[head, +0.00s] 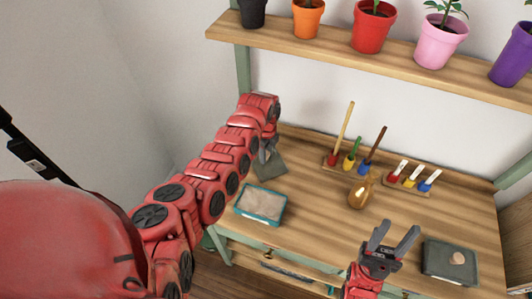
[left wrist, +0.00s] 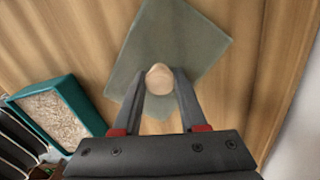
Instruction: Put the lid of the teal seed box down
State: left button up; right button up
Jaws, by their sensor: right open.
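The lid is a flat grey-green square (head: 272,169) with a pale round knob (left wrist: 159,78). It is at the back left of the table, just behind the open teal seed box (head: 247,212). My left gripper (head: 265,148) is over it; in the left wrist view its two fingers are against both sides of the knob. I cannot tell whether the lid touches the table or hangs slightly above it. The teal box, filled with pale seeds, shows at the left of the left wrist view (left wrist: 28,118). My right gripper (head: 392,240) is open and empty at the front right.
A dark grey-green box (head: 438,268) with a round knob is at the front right. Racks with coloured tools (head: 345,163) and brushes (head: 407,180) stand at the back. A brown object (head: 357,200) sits mid-table. A shelf (head: 335,47) with flowerpots runs above.

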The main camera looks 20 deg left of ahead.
pick_arm(q)
jog(key=o, duration=0.4)
jog(key=shift+c, duration=0.2)
jog(key=shift+r, duration=0.25)
notch_tip(320, 180, up, 6)
jog(key=shift+w+r+b, duration=0.1)
jog(key=shift+r+b, duration=0.05)
jog(key=shift+b, duration=0.7)
jog(key=shift+r, duration=0.5)
